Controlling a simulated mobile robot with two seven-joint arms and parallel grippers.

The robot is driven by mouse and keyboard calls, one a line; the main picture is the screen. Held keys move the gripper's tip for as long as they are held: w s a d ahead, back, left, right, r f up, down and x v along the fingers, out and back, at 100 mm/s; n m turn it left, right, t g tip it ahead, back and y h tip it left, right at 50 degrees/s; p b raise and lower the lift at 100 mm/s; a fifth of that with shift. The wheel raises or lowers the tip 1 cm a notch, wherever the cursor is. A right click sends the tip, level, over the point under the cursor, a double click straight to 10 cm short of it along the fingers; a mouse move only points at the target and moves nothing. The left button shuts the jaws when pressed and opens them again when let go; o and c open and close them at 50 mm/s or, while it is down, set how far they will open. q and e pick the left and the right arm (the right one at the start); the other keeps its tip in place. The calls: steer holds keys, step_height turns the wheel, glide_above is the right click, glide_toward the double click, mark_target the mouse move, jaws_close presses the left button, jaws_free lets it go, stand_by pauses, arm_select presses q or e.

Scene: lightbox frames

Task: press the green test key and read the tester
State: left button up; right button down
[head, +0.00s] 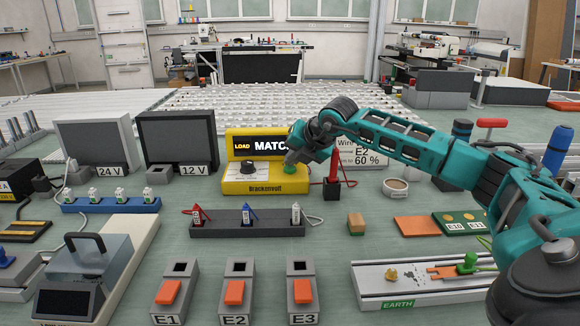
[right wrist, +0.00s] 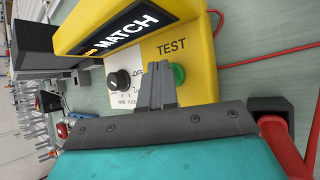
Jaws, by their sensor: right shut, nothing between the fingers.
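The yellow tester (head: 240,187), marked Brackenvolt, stands at the middle of the bench. Its dark display (head: 256,146) shows LOAD in orange and MATC in white, the end hidden by my right arm; the right wrist view shows MATCH on it (right wrist: 130,30). The green key (right wrist: 179,75) sits beside the word TEST, right of the black dial (right wrist: 122,80). My right gripper (right wrist: 157,68) is shut and empty, its fingertips very close to the key's left side in the right wrist view; I cannot tell whether they touch. In the head view it is over the tester's right side (head: 291,160). My left gripper is out of view.
A card (head: 368,157) reading Wire E2 to 60 % stands behind my right arm. A red probe (head: 333,164) stands in a black holder right of the tester. Blocks E1, E2 (head: 236,300) and E3 are in front, behind them a dark rack (head: 250,229) with small clips.

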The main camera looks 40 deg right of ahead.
mark_target(293, 169)
steer(key=shift+r, duration=0.55)
steer(key=shift+r+p, duration=1.8)
steer(key=shift+r, duration=0.8)
steer(key=shift+f, duration=0.1)
